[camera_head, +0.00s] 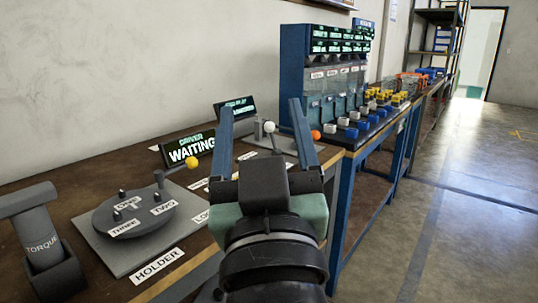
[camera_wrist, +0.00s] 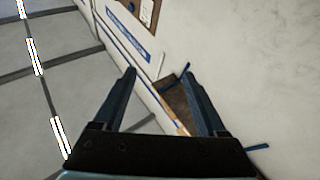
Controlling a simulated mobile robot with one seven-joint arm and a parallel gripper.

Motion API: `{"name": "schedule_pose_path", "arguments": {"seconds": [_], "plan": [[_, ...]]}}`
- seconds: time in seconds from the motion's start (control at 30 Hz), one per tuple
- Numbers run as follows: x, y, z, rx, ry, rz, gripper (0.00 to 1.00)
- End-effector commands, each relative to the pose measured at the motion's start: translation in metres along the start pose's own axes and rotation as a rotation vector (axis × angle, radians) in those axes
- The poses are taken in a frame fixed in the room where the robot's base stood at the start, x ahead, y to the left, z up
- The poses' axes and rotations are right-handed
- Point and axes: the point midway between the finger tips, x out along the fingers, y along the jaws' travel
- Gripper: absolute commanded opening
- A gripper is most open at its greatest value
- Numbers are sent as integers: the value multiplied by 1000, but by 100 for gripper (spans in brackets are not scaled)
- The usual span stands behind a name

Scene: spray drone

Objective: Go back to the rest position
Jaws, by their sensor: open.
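My gripper (camera_head: 262,125) is raised in front of the workbench in the head view, its two blue fingers spread wide with nothing between them. In the wrist view my gripper (camera_wrist: 160,88) is also open and empty, facing the wall and ceiling. The grey torque tool (camera_head: 36,228) stands in its holder at the left end of the bench. A round grey fixture (camera_head: 135,212) with labels reading ONE, TWO and THREE sits on a plate beside it, near a lever with a yellow ball.
The wooden bench (camera_head: 95,180) runs along the wall, with a screen reading WAITING (camera_head: 188,149). A blue rack (camera_head: 296,70) with displays and bins of parts stands farther back. Shelving (camera_head: 437,40) stands near a doorway. The concrete floor (camera_head: 470,200) at right is clear.

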Motion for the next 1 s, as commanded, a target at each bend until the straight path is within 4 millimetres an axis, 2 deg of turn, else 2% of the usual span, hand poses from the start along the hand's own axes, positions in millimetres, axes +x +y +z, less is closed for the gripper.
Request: {"name": "schedule_pose_path", "arguments": {"seconds": [0.03, 0.1, 0.17, 0.2, 0.3, 1.0], "plan": [[-4, 6, -40, 18, 112, 31, 74], [-15, 14, -93, 49, 267, 68, 74], [-31, 18, -136, 77, 402, 90, 74], [-21, 22, -160, 81, 408, 92, 74], [-4, 26, -189, 80, 393, 90, 74], [86, 50, -383, 80, 386, 87, 74]]}}
